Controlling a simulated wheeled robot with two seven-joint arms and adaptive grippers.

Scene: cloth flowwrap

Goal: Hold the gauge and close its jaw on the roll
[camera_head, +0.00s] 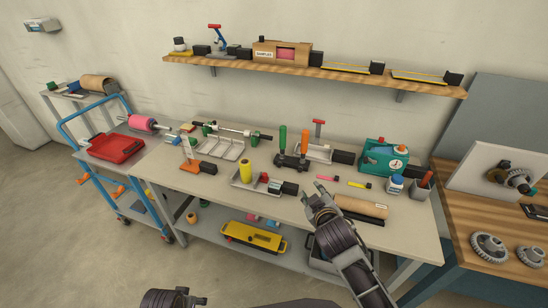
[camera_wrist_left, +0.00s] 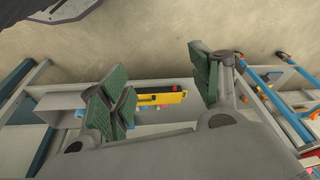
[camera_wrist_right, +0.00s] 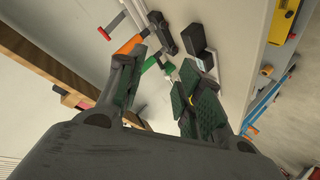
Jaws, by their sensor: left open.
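A yellow roll (camera_head: 246,172) stands upright on a grey plate (camera_head: 237,183) near the front of the workbench. A small red part (camera_head: 264,178) and a black block (camera_head: 283,188) sit at its right; this may be the gauge, but its jaw is too small to make out. My right gripper (camera_head: 324,194) is right of it, over the bench's front part. In the right wrist view its fingers (camera_wrist_right: 160,92) are apart and empty. My left gripper (camera_head: 187,297) shows only partly at the bottom edge. In the left wrist view its fingers (camera_wrist_left: 165,95) are apart and empty.
Green and orange handles (camera_head: 304,140) stand behind in a black holder. A brown roll (camera_head: 362,206) lies beside my right arm. A teal scale (camera_head: 384,156) stands at the right. A yellow case (camera_head: 253,237) is on the lower shelf. A blue trolley (camera_head: 97,170) stands left.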

